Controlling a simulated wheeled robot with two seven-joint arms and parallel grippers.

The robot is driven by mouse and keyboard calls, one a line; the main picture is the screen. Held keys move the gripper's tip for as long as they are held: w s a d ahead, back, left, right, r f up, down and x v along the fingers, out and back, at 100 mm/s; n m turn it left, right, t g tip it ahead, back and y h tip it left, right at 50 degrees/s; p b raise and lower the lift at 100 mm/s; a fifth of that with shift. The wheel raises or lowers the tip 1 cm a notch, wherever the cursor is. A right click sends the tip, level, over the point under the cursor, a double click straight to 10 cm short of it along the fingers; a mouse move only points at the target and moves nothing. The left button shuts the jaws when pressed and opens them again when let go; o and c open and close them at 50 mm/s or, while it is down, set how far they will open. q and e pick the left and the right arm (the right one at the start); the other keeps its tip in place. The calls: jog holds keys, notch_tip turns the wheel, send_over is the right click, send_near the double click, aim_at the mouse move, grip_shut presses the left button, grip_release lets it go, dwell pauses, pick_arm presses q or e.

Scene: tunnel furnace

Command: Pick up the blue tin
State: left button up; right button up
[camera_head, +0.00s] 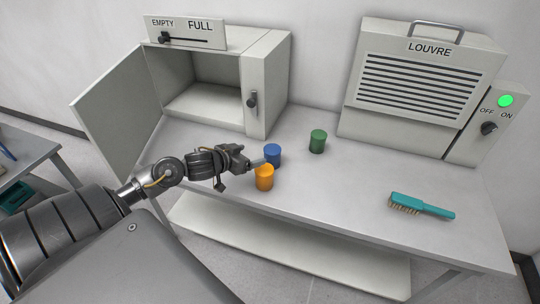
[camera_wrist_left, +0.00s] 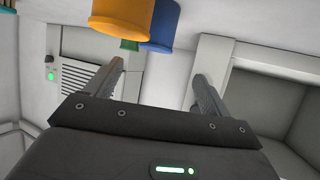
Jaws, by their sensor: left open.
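The blue tin (camera_head: 273,153) stands upright on the grey table, just behind the orange tin (camera_head: 264,179). The orange tin hides part of its lower side. My left gripper (camera_head: 254,163) is close to the left of both tins, with its fingers pointing toward them. In the left wrist view the fingers of my left gripper (camera_wrist_left: 158,75) are apart with nothing between them. The blue tin (camera_wrist_left: 163,25) shows there at the top edge, partly behind the orange tin (camera_wrist_left: 120,17). My right gripper is not in view.
A green tin (camera_head: 318,141) stands behind and right of the blue tin. A teal brush (camera_head: 422,206) lies at the table's right. An open-doored cabinet (camera_head: 266,85) stands back left, a louvred unit (camera_head: 420,85) back right. The table between green tin and brush is clear.

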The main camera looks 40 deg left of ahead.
aim_at(271, 150)
pick_arm(q)
jog(key=x, duration=0.4)
jog(key=shift+w+d, duration=0.3)
jog(key=shift+w, duration=0.05)
jog(key=p+x, duration=0.1)
jog(key=x, duration=0.4)
jog(key=shift+d+r+p, duration=0.1)
jog(key=shift+p, duration=0.25)
jog(key=shift+c, duration=0.4)
jog(key=c, duration=1.2)
jog(key=shift+o, duration=0.2)
